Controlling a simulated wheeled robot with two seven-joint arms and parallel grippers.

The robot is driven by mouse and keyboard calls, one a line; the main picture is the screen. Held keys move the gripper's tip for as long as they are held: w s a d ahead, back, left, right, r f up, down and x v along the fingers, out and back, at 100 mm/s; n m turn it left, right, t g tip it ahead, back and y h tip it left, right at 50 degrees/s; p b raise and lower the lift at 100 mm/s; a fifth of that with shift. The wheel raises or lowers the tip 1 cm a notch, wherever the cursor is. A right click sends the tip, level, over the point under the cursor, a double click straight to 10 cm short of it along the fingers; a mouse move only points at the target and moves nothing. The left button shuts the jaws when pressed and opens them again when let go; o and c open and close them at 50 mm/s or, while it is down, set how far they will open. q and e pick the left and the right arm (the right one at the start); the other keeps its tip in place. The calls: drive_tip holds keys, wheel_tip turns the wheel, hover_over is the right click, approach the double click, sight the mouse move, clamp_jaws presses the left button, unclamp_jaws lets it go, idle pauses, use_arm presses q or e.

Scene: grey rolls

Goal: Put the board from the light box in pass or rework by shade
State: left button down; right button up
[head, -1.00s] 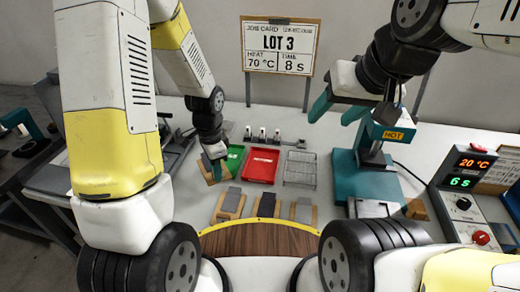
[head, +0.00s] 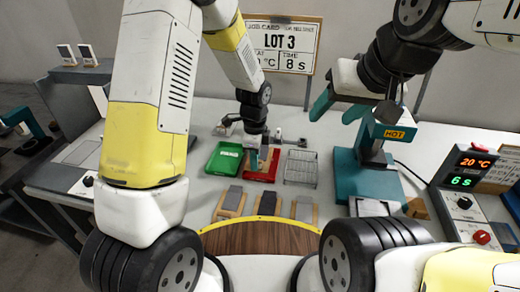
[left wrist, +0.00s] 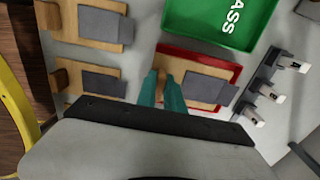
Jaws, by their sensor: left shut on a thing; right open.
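My left gripper (head: 257,160) is shut on a small wooden board with a grey patch (left wrist: 207,87). In the left wrist view its teal fingers (left wrist: 163,92) close on the board's end. The board is over the red tray (head: 262,176), inside its outline; I cannot tell whether it touches the tray floor. The red tray's label is hidden. Its rim also shows in the left wrist view (left wrist: 205,57). The green PASS tray (head: 225,158) stands to the left, empty as far as I see. My right gripper (head: 338,108) is open and empty, high at the right.
Several boards with grey patches (head: 231,199) lie at the front edge. A wire rack (head: 301,168) stands right of the red tray, small upright tags (left wrist: 265,92) behind it. A teal press marked HOT (head: 390,132) and a timer box (head: 466,185) are at the right.

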sight(266, 153)
use_arm(q)
drive_tip(key=shift+w+d+f, duration=0.1)
drive_tip(key=shift+w+d, duration=0.6)
drive_tip(key=shift+d+f, duration=0.1)
drive_tip(key=shift+f, duration=1.65)
drive_tip(key=shift+f, duration=0.1)
drive_tip(key=c, duration=1.7)
unclamp_jaws()
drive_tip(key=shift+c, duration=0.2)
